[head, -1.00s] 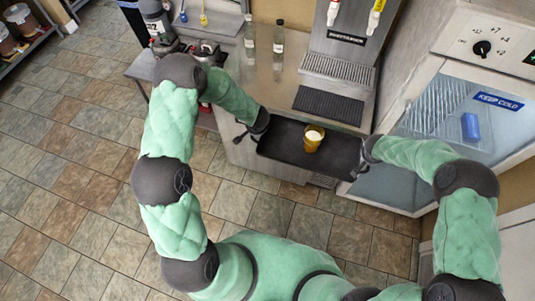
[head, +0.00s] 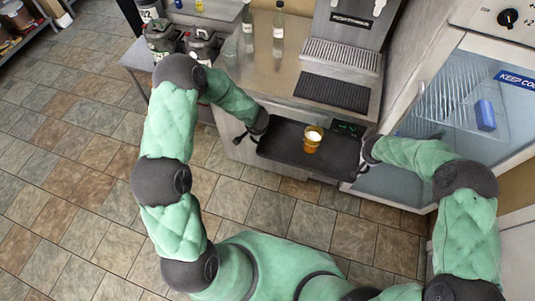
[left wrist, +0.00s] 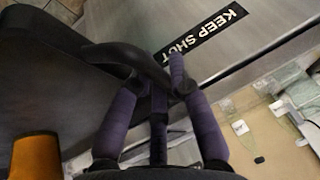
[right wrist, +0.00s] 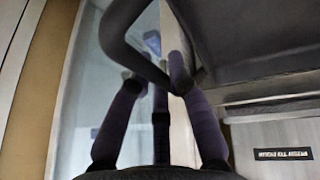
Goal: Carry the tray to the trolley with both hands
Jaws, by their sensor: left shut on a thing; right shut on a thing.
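A black tray (head: 285,142) is held level between my two arms in the head view, in front of the steel counter. An amber cup with pale contents (head: 312,140) stands upright on it, right of its middle. My left gripper (head: 257,127) is shut on the tray's left handle, and the dark curved handle (left wrist: 135,58) shows between the fingers in the left wrist view. My right gripper (head: 366,157) is shut on the right handle (right wrist: 125,45), seen in the right wrist view. I cannot make out a trolley for certain.
A steel counter (head: 262,75) with bottles and a dispenser (head: 345,35) stands just beyond the tray. A glass-topped cold cabinet (head: 440,105) is close on the right. Pots (head: 200,45) stand at the upper left. The tiled floor (head: 70,170) at left is clear.

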